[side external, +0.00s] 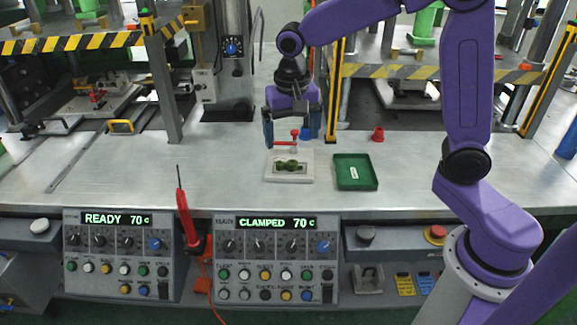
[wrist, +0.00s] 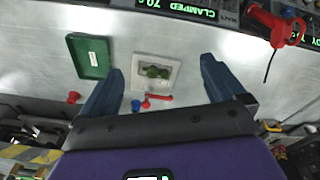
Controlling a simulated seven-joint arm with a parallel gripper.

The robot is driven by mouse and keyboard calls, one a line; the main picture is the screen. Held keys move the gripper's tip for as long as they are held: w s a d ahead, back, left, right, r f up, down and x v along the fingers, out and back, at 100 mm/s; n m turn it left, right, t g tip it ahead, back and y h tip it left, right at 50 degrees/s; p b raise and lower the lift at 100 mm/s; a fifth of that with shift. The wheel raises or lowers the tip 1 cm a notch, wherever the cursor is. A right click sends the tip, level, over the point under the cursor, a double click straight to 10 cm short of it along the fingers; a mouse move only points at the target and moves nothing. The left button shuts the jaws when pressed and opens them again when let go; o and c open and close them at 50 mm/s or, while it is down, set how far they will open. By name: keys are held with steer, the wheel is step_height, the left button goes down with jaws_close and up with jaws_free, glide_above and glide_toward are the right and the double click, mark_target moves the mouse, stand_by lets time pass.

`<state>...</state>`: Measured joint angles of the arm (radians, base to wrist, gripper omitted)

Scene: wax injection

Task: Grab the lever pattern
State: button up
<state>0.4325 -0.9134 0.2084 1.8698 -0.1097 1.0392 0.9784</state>
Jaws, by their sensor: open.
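A small red lever-shaped piece (side external: 284,143) lies on the metal table just behind a pale die block; it also shows in the wrist view (wrist: 159,97). The pale die block (side external: 272,176) holds a green shape (side external: 288,165) in its recess, seen in the wrist view too (wrist: 157,72). My gripper (side external: 291,140) is open and points down, with its blue fingers spread wide. In the wrist view my gripper (wrist: 162,68) has the red piece and the die block between the lines of its fingers, touching neither as far as I can tell.
A green tray (side external: 356,184) with a white label stands right of the die block. A blue piece (side external: 306,132) is close beside the red lever-shaped piece. A red cup-like piece (side external: 377,134) sits further right. Control panels (side external: 270,262) line the table's front edge. The table's left part is clear.

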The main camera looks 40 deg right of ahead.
steer(key=w+d+f+m, duration=0.1)
steer(key=w+d+m, duration=0.6)
steer(key=w+m, duration=0.3)
steer(key=n, duration=0.1)
glide_above(287, 164)
steer(key=a, duration=0.1)
steer(key=shift+h, duration=0.4)
step_height(287, 164, down, 12)
steer(key=shift+w+f, duration=0.1)
steer(key=shift+f, duration=0.1)
steer(key=shift+d+f, duration=0.25)
steer(key=shift+f, duration=1.05)
steer(key=shift+d+f, duration=0.25)
steer(key=shift+f, duration=1.05)
steer(key=c, duration=1.2)
steer(key=shift+r, duration=0.1)
steer(key=shift+c, duration=0.2)
